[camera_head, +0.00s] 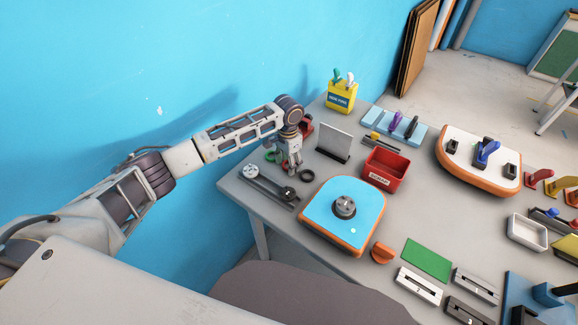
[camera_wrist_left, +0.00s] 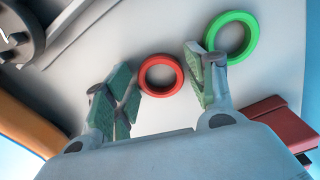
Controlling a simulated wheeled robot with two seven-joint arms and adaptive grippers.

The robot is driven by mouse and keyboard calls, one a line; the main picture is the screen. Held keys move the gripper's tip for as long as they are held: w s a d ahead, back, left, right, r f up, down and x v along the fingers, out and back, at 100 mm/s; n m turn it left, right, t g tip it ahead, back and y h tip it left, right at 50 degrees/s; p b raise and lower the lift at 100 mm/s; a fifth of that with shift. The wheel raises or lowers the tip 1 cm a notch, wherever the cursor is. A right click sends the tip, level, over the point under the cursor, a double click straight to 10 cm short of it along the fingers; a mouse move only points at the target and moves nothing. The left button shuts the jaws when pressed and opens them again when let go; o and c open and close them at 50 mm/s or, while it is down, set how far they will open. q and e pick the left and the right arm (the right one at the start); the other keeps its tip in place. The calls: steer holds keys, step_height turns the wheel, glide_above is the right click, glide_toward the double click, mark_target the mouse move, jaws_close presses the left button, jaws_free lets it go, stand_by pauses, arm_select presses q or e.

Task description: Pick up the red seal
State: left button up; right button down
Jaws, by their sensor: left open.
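The red seal, a small ring (camera_wrist_left: 143,77), lies flat on the grey table in the left wrist view. It appears between the two fingertips of my left gripper (camera_wrist_left: 163,78), which is open with nothing held. In the head view my left gripper (camera_head: 291,168) points down low over the table's left part, and the red seal is hidden there. A green ring (camera_wrist_left: 211,36) lies close to the red one, beyond the right finger in the wrist view. I cannot tell the exact height of the fingers above the seal. My right gripper is not in view.
A black ring (camera_head: 306,175) lies right of the gripper. A gauge-like tool (camera_head: 265,183) lies in front. A grey upright plate (camera_head: 333,141), a red bin (camera_head: 386,170) and a blue-topped board (camera_head: 322,210) stand nearby. The blue wall is close on the left.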

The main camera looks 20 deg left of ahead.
arm_select(q)
steer(key=c, duration=0.6)
steer(key=shift+o, duration=0.2)
steer(key=shift+r, duration=0.8)
step_height(320, 180, up, 8)
steer(key=shift+r, duration=0.25)
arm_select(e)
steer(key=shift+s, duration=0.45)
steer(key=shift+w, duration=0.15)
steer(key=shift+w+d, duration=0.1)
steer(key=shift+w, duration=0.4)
